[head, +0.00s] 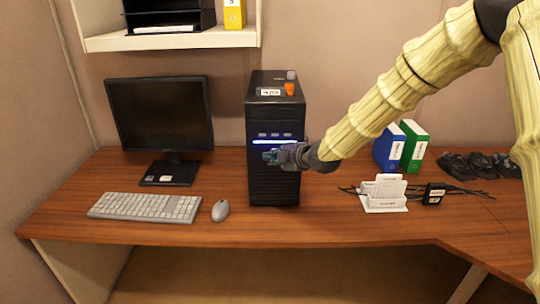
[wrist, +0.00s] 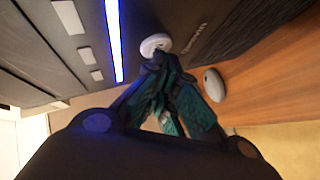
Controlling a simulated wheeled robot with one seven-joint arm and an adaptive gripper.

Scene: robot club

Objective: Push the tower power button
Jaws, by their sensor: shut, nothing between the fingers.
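The black computer tower (head: 273,110) stands upright on the desk, with a lit blue strip (head: 275,142) across its front. The strip also shows in the wrist view (wrist: 115,40). A round white power button (wrist: 155,43) shows on the tower's front in the wrist view, beside the strip. My gripper (head: 268,157) is in front of the tower face, just below the strip, and hides the button in the head view. In the wrist view my gripper (wrist: 157,62) is shut and empty, its tips right at the button's edge. I cannot tell whether they touch it.
A monitor (head: 160,112), a keyboard (head: 146,206) and a mouse (head: 220,210) are left of the tower. Right of it are a white card holder (head: 384,204), a black adapter (head: 434,194), blue and green binders (head: 413,145) and dark cables. A shelf (head: 170,40) hangs above.

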